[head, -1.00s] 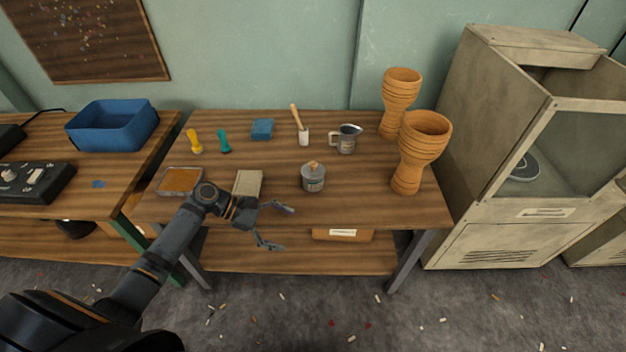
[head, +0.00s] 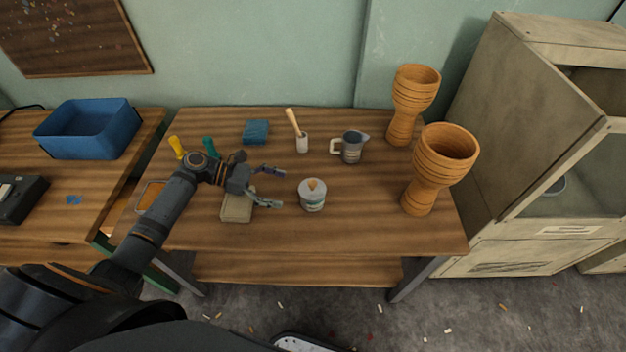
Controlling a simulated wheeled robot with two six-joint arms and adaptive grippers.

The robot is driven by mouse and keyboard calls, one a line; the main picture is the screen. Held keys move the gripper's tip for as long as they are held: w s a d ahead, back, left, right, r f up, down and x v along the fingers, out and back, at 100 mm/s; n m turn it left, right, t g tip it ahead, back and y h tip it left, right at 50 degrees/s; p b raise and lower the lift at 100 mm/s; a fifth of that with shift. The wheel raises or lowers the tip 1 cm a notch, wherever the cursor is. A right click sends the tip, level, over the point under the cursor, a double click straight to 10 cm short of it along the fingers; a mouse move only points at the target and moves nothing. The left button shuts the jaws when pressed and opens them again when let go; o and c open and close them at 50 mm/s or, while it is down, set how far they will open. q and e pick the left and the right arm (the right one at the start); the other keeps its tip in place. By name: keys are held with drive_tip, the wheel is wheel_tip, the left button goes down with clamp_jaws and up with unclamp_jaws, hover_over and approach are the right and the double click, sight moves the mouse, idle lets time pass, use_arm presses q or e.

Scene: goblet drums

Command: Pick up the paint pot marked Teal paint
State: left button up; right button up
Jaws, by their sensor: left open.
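My left gripper (head: 280,187) is open and empty. It is just left of the pot, with its fingers pointing right toward it and a small gap between. My right gripper is not in view.
A beige block (head: 237,208) lies under my left gripper. Two orange goblet drums (head: 437,170) are at right. The table front is clear.

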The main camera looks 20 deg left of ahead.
sight(313, 187)
use_arm(q)
drive_tip(key=shift+w+a, duration=0.1)
drive_tip(key=shift+w, duration=0.1)
drive_tip(key=shift+s+d, duration=0.1)
drive_tip(key=shift+d, duration=0.1)
drive_tip(key=d, duration=0.2)
drive_tip(key=shift+d+f, duration=0.35)
drive_tip(key=shift+d, duration=0.05)
drive_tip(key=shift+b+x, duration=0.3)
drive_tip(key=shift+x, duration=0.85)
drive_tip(key=shift+f, duration=0.1)
drive_tip(key=x, duration=0.4)
drive_tip(key=shift+d, duration=0.2)
drive_tip(key=shift+d+b, duration=0.3)
drive_tip(key=shift+c, duration=0.3)
drive_tip(key=c, duration=1.3)
drive_tip(key=shift+c, duration=0.2)
drive_tip(key=shift+r, duration=0.6)
wheel_tip(313, 187, up, 4)
drive_tip(key=shift+f+p, duration=0.2)
drive_tip(key=shift+p, duration=0.6)
wheel_tip(313, 187, up, 13)
drive_tip(key=p, duration=0.2)
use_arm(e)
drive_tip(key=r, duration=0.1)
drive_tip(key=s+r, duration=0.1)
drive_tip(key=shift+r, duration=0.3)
